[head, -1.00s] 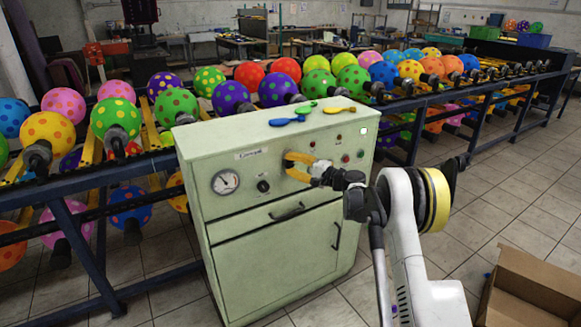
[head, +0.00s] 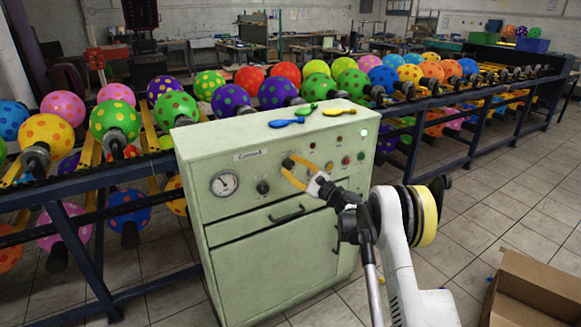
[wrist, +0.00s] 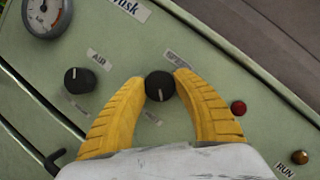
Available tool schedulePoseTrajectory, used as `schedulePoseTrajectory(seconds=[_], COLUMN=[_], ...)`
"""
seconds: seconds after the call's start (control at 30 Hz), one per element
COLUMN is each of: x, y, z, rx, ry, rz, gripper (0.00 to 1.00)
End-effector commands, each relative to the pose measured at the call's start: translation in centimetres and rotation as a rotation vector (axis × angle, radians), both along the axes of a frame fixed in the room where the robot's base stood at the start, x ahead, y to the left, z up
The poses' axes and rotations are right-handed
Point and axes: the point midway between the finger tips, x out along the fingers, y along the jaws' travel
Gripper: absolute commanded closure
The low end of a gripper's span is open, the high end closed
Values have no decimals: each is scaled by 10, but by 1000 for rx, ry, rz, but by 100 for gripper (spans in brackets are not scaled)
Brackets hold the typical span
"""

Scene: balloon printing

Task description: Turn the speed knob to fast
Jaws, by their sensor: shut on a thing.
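The speed knob (wrist: 159,86) is a small round black knob on the pale green control cabinet (head: 230,275). A pale pointer mark on it points roughly downward in the wrist view. The label "SPEED" (wrist: 178,58) is partly covered by a finger. Another small label (wrist: 150,118) below the knob is too blurred to read. My gripper (wrist: 160,80) has its yellow fingertips on either side of the knob, shut on it. In the head view my gripper (head: 292,171) reaches the upper front panel from the lower right, and the knob (head: 288,163) shows at its tips.
A black "AIR" knob (wrist: 78,80) and a gauge (wrist: 47,15) are to the left. A red button (wrist: 238,108) and the "RUN" lamp (wrist: 299,157) are to the right. A drawer handle (head: 287,214) is below. Balloon racks stand behind; a cardboard box (head: 535,290) is at lower right.

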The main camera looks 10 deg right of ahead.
Motion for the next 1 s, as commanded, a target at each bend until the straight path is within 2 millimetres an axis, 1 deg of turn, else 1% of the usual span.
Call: schedulePoseTrajectory(seconds=[0.2, 0.6, 0.63, 0.7, 1.0], x=[0, 0, 0, 0, 0], y=[1, 1, 1, 1, 0], z=[1, 1, 1, 1, 0], rx=[40, 46, 46, 45, 44], ry=[12, 14, 14, 14, 14], rz=[1, 2, 2, 1, 0], gripper=[95, 95, 62, 42, 42])
